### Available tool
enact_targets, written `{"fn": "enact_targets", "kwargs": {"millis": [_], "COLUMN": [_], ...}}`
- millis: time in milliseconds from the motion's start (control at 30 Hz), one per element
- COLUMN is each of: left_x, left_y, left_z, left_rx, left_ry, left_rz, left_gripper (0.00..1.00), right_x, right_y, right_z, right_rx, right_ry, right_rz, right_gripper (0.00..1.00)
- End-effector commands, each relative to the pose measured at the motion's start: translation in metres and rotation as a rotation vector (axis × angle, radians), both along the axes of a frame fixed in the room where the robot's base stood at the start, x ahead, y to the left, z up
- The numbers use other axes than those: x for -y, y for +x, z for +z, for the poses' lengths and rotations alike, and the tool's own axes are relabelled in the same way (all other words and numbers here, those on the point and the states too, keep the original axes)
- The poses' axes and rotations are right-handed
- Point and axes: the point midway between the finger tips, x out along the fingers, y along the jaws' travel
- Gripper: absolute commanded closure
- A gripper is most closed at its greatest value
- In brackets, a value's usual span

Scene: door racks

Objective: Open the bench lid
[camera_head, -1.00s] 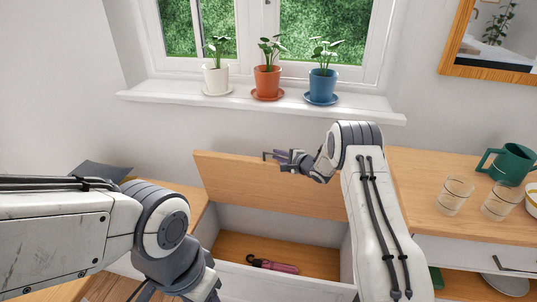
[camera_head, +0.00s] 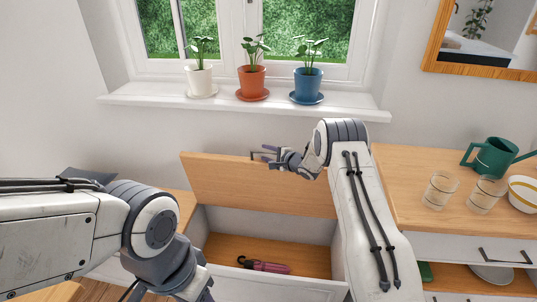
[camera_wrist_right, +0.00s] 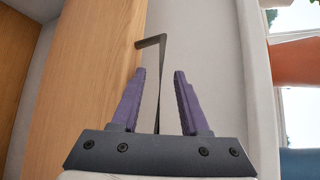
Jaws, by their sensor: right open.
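The bench lid (camera_head: 245,186) is a wooden panel that stands raised and tilted back towards the wall, so the white bench box (camera_head: 275,230) below is open. Its dark handle (camera_head: 254,154) sticks out at the lid's top edge. My right gripper (camera_head: 266,154) is open at that edge. In the right wrist view the handle (camera_wrist_right: 152,41) lies in front of and between the spread purple fingers of the gripper (camera_wrist_right: 160,90), with the lid (camera_wrist_right: 90,80) to the left. My left arm is at lower left in the head view, and its fingertips are out of frame.
A dark red bottle-like object (camera_head: 264,266) lies inside the bench. Three potted plants stand on the windowsill (camera_head: 240,103) above. A wooden-topped cabinet at right holds a green watering can (camera_head: 492,158), two glasses (camera_head: 439,190) and a bowl (camera_head: 524,193).

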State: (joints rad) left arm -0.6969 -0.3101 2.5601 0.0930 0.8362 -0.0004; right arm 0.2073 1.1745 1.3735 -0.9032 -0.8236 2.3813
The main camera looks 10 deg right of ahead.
Motion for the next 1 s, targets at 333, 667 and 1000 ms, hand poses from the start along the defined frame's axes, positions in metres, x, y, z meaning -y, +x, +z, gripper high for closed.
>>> {"fn": "enact_targets", "kwargs": {"millis": [333, 667, 1000], "left_x": [0.0, 0.0, 0.0], "left_y": [0.0, 0.0, 0.0], "left_z": [-0.001, -0.003, -0.004], "left_rx": [0.0, 0.0, 0.0], "left_ry": [0.0, 0.0, 0.0], "left_rz": [0.0, 0.0, 0.0], "left_gripper": [0.5, 0.5, 0.5], "right_x": [0.018, 0.041, 0.045], "right_y": [-0.031, -0.08, -0.09], "right_z": [0.012, 0.029, 0.032], "right_rx": [-0.001, -0.001, -0.001], "right_ry": [0.0, 0.0, 0.0], "right_rz": [-0.005, -0.005, -0.003], "right_gripper": [0.55, 0.55, 0.55]}}
